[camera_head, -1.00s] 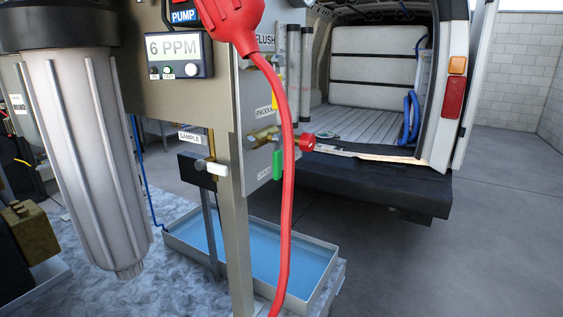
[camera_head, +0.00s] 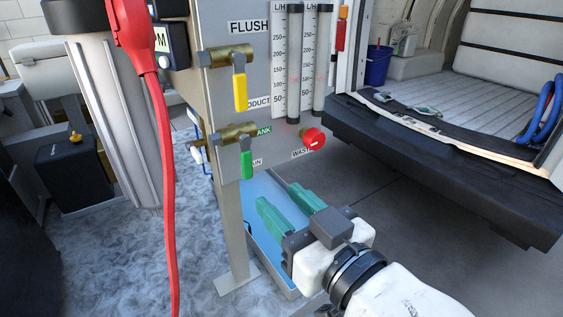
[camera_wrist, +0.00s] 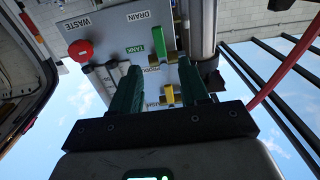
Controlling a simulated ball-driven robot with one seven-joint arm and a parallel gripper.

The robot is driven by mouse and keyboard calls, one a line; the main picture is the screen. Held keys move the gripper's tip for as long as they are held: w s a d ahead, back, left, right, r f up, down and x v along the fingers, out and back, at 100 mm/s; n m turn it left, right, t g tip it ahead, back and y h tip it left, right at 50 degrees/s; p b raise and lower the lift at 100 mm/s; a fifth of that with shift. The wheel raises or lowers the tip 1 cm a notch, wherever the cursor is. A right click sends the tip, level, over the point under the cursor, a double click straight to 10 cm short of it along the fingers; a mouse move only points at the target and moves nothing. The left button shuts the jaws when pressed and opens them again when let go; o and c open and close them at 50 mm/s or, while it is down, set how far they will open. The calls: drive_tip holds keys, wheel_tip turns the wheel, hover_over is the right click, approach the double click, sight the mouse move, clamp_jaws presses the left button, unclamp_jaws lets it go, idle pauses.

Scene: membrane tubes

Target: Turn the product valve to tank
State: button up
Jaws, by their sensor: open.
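The product valve is a brass valve with a green handle (camera_head: 247,158) on the grey panel, below the yellow-handled one. The handle hangs down toward the DRAIN label; the TANK label (camera_head: 264,131) is to the right of the valve. The wrist view shows the panel upside down, with the green handle (camera_wrist: 160,48) beyond my fingers. My gripper (camera_head: 281,201) has two green fingers, spread apart with nothing between them. It is below and right of the handle, in front of the panel, and not touching it.
A yellow-handled flush valve (camera_head: 239,82) is above. A red waste knob (camera_head: 313,138) and two flow tubes are at the right of the panel. A red cable (camera_head: 163,190) hangs at left. A blue-lined tray (camera_head: 268,262) lies below; an open van stands behind.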

sight(248, 168)
drive_tip(key=p+x, duration=0.1)
drive_tip(key=x, duration=0.9)
drive_tip(key=shift+f+p, duration=0.1)
drive_tip(key=shift+p, duration=0.3)
clamp_jaws()
